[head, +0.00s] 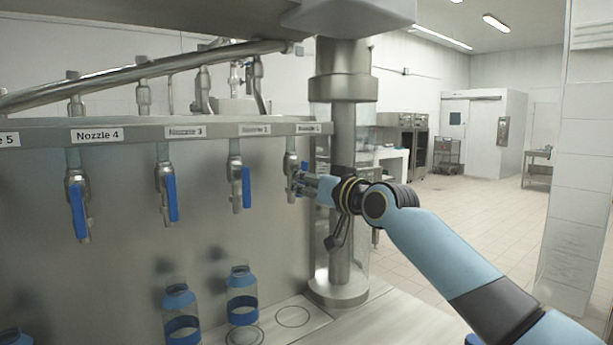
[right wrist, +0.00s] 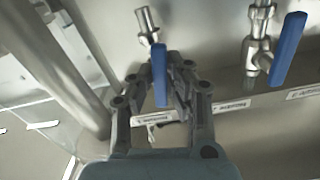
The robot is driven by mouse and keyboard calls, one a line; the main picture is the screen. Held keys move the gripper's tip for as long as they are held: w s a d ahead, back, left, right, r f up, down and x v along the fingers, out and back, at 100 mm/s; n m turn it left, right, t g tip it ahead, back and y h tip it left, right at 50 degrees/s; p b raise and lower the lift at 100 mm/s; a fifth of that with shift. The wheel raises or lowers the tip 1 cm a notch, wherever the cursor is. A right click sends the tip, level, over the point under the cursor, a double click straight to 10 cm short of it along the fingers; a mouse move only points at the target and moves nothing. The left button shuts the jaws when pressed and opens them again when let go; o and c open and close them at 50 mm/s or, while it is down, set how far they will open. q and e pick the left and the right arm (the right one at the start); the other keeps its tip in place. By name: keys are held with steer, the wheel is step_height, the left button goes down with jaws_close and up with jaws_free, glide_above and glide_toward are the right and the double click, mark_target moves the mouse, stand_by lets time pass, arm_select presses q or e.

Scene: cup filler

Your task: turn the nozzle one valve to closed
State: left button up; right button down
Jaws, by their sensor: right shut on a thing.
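The nozzle one valve (head: 291,162) is the rightmost on the metal rail, under a small label I cannot read clearly. Its blue handle (head: 305,168) is partly hidden by my right gripper (head: 300,184), which reaches in from the right. In the right wrist view, my right gripper (right wrist: 160,88) has its fingers on either side of the blue handle (right wrist: 159,70) and is shut on it. The valve's metal pipe (right wrist: 147,22) shows just beyond the handle. How far the handle is turned is hard to tell. My left gripper is not in view.
The nozzle two valve handle (head: 246,187) hangs just left; it also shows in the right wrist view (right wrist: 289,48). More blue-handled valves line the rail (head: 215,130). Blue-banded bottles (head: 242,293) stand below. A steel column (head: 346,120) stands close behind my right gripper.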

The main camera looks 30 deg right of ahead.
steer(key=m+p, duration=0.2)
steer(key=m, duration=0.1)
steer(key=a+m+p, duration=0.1)
steer(key=shift+s+r+m+p, duration=0.1)
steer(key=shift+r+m+p, duration=0.2)
steer(key=shift+r+p, duration=0.05)
steer(key=shift+a+r+m+p, duration=0.2)
steer(key=shift+r+m+p, duration=0.1)
steer(key=shift+m, duration=1.5)
steer(key=shift+a+r+m+p, duration=0.15)
steer(key=shift+r+m, duration=0.15)
steer(key=shift+m, duration=1.5)
steer(key=shift+a+r+m+p, duration=0.2)
steer(key=shift+r+m+p, duration=0.1)
steer(key=shift+m, duration=1.5)
steer(key=c, duration=1.3)
jaws_free()
